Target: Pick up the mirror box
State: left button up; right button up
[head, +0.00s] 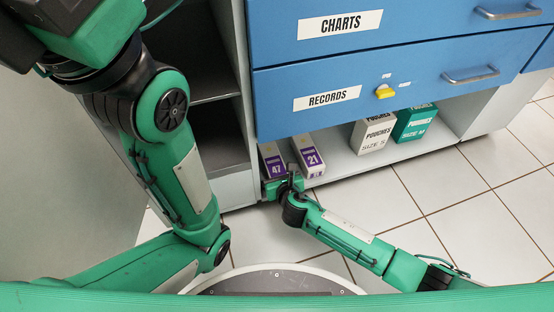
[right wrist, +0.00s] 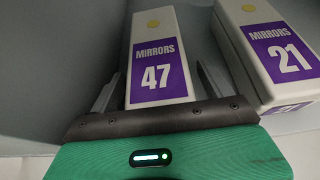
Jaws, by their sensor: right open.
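Two white mirror boxes with purple labels lie side by side on the low shelf under the blue drawers. The box marked 47 (head: 271,154) is on the left, and the box marked 21 (head: 308,153) is on the right. In the right wrist view the box marked 47 (right wrist: 153,60) is between the fingers of my open right gripper (right wrist: 155,85). One finger is on each side of it; contact is not clear. The box marked 21 (right wrist: 268,45) is right of the fingers. In the head view my right gripper (head: 284,184) is at the shelf's front. My left gripper is out of view.
A white pouches box (head: 372,134) and a teal pouches box (head: 416,122) stand farther right on the shelf (head: 345,168). A grey open cabinet (head: 212,125) is at left. Tiled floor is clear at right.

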jog(key=shift+c, duration=0.4)
jog(key=c, duration=1.1)
jog(key=shift+r, duration=0.1)
jog(key=shift+c, duration=0.8)
jog(key=shift+r+p, duration=0.1)
jog(key=shift+p, duration=0.2)
